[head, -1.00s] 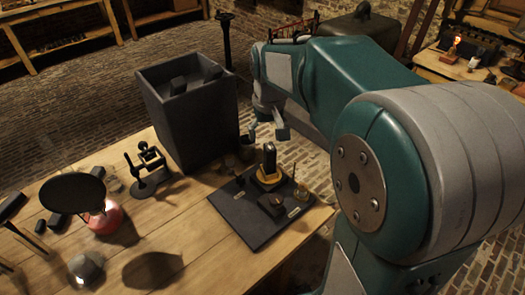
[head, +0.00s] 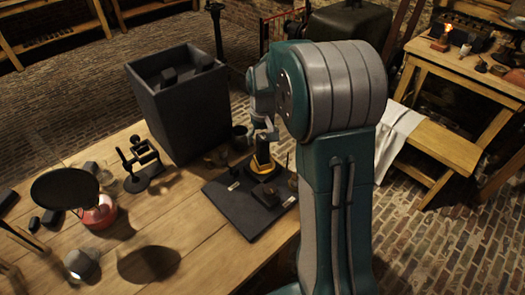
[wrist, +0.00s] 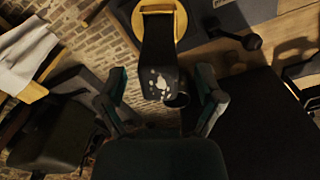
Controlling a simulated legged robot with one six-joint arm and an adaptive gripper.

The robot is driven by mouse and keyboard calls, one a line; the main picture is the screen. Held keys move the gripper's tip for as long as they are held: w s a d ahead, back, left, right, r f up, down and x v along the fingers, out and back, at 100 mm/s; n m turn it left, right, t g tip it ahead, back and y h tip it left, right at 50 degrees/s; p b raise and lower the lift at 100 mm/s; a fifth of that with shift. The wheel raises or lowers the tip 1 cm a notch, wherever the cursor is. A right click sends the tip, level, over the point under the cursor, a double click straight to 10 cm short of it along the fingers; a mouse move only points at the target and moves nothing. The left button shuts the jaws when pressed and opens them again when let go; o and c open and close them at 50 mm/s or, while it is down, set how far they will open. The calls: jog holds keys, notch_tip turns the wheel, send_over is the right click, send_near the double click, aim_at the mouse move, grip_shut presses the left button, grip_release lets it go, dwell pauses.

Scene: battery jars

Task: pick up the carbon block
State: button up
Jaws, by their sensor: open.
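The carbon block (head: 262,151) is a dark upright block standing in a yellow ring base (head: 264,168) on a dark board (head: 238,205). In the wrist view the block (wrist: 160,55) runs down from the yellow ring (wrist: 137,22), with white speckles on its near end. My gripper (head: 265,131) is at the block's top in the head view. In the wrist view my gripper (wrist: 163,88) is open, one finger on each side of the block, with visible gaps. Contact is not visible. The arm partly hides the board's right side in the head view.
A tall dark bin (head: 190,115) with dark blocks inside stands just left behind the board. A small dark cup (head: 241,137) stands by it. A black stand (head: 142,165) and a black disc over a red base (head: 100,212) are further left. The table's front middle is mostly clear.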

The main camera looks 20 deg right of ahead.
notch_tip(320, 180, down, 4)
jog(key=shift+w+r, duration=0.1)
grip_shut()
dwell(0.4)
